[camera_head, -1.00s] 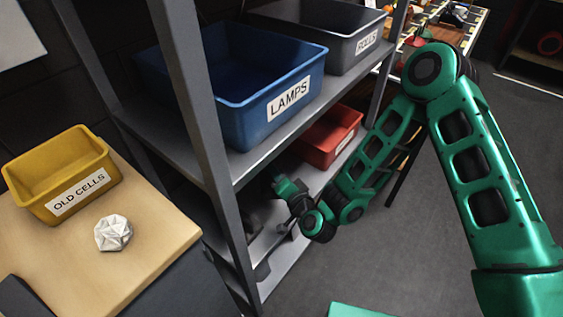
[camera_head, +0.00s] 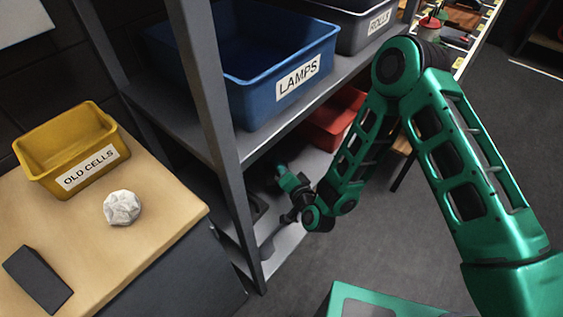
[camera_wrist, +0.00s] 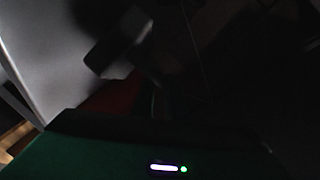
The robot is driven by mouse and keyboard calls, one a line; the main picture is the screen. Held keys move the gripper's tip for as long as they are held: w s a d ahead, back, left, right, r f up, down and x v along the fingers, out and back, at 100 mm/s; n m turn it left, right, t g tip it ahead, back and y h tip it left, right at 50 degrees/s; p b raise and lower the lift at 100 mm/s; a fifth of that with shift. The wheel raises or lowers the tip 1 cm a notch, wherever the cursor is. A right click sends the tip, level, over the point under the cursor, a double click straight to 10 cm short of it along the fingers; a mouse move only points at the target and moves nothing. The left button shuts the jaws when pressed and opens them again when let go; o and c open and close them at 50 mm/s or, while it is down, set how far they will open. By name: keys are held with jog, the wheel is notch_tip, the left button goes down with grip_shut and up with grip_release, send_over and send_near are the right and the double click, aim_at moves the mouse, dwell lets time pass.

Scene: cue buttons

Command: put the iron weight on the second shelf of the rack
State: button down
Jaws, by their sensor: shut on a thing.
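The grey rack (camera_head: 226,130) stands in the middle of the head view, with an upper shelf and a lower shelf (camera_head: 283,243) showing. My gripper (camera_head: 288,213) is at the end of the green arm, low at the rack, over the lower shelf. It is shut on a dark thing, which I take to be the iron weight; the fingers and the hold are too dark and small to make out. In the wrist view a dark grey blocky shape (camera_wrist: 122,42) shows ahead of the hand, beside a pale grey surface. A small dark shape (camera_head: 267,247) lies on the lower shelf near the gripper.
A blue LAMPS bin (camera_head: 262,95) and a grey ROLLS bin (camera_head: 362,32) fill the upper shelf. A red bin (camera_head: 332,120) is on the lower shelf. A bench (camera_head: 170,235) at left holds a yellow OLD CELLS bin (camera_head: 75,160), a white crumpled ball (camera_head: 121,208) and a dark block (camera_head: 38,278).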

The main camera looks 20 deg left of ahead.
jog(key=shift+f, duration=1.9)
jog(key=c, duration=1.8)
grip_release()
jog(key=shift+f, duration=0.2)
jog(key=shift+o, duration=0.2)
jog(key=v, duration=1.2)
